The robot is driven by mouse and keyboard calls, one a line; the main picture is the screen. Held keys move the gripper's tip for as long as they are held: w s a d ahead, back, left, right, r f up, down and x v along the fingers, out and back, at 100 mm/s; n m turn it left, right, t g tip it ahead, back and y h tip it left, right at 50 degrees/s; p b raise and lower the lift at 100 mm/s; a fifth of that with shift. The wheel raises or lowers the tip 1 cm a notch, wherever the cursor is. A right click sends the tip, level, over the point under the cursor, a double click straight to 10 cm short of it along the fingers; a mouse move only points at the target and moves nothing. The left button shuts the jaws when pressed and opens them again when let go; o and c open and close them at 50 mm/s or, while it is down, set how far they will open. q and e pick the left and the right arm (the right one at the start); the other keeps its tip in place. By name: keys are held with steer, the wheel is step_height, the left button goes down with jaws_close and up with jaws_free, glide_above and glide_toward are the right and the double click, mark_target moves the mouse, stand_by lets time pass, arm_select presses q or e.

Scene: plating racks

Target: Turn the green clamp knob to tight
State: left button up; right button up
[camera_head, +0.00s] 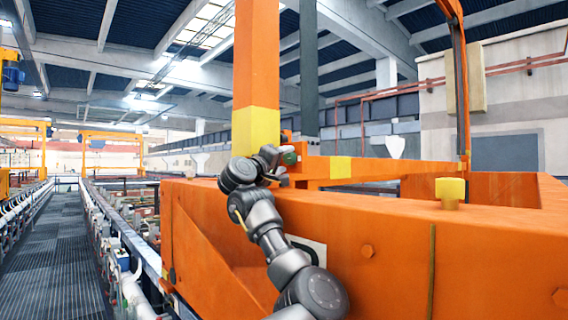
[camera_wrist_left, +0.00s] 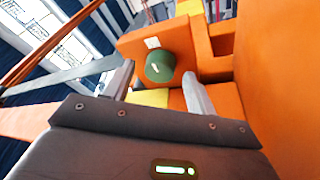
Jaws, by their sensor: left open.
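The green clamp knob (camera_wrist_left: 161,63) shows between my left gripper's fingers in the left wrist view. It is round, with a short white mark on its face, and sits on an orange block under a small white label (camera_wrist_left: 152,43). In the head view the knob (camera_head: 289,157) is small, beside the orange post. My left gripper (camera_wrist_left: 158,74) is open, with one finger to each side of the knob in the picture. I cannot tell whether the fingers touch it. In the head view the left gripper (camera_head: 280,168) is small and partly hidden by its wrist. My right gripper is not in view.
A tall orange post (camera_head: 256,60) with a yellow band rises behind my left wrist. A large orange frame (camera_head: 400,240) with a yellow block (camera_head: 450,190) fills the right foreground. A grey walkway (camera_head: 52,240) runs along the left, beside long plating lines.

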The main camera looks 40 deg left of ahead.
arm_select(q)
steer(key=b+v, duration=0.6)
steer(key=v, duration=0.3)
steer(key=shift+f, duration=0.15)
steer(key=shift+s+d, duration=0.1)
steer(key=shift+s, duration=0.5)
steer(key=shift+f, duration=0.1)
